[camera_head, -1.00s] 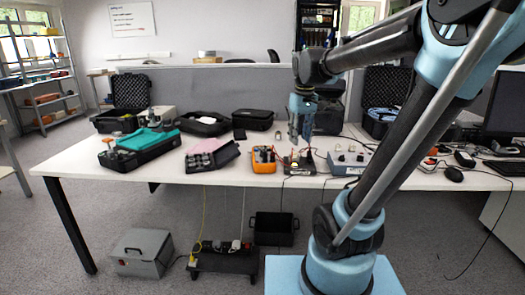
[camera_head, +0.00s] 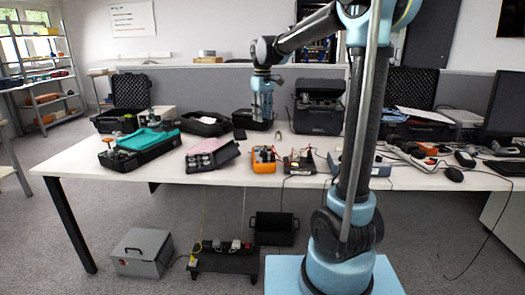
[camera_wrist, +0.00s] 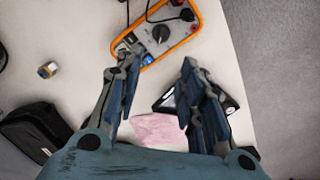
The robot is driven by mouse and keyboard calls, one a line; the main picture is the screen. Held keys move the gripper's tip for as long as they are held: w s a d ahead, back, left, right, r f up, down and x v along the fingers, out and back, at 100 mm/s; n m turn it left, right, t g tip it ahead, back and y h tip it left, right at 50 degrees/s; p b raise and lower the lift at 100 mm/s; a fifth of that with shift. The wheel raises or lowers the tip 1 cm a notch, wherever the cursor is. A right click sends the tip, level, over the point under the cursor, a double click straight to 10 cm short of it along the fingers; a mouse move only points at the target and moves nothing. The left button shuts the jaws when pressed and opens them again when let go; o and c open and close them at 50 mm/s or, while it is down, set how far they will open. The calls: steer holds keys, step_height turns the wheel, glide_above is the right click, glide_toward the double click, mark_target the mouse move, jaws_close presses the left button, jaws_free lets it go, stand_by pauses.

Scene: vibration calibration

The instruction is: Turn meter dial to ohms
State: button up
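The orange multimeter (camera_head: 263,160) lies on the white table near its front edge, left of a small dark device. In the wrist view the meter (camera_wrist: 193,17) is at the top centre, with its round black dial (camera_wrist: 160,33) showing; the dial's marking is too small to read. My gripper (camera_head: 262,118) hangs above and behind the meter in the head view, pointing down. In the wrist view my gripper (camera_wrist: 157,75) has its two fingers spread apart with nothing between them, and the left fingertip overlaps the meter's lower edge in the picture.
A dark device (camera_head: 299,163) sits right of the meter. Black cases (camera_head: 204,123) stand behind on the table, and an open dark case (camera_head: 212,156) lies to the left. A pink item (camera_wrist: 160,131) shows below the fingers. Cables cross the table's right side.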

step_height(320, 180, down, 16)
steer(key=shift+r, duration=0.15)
stand_by(0.4)
steer(key=shift+c, duration=0.6)
steer(key=c, duration=0.6)
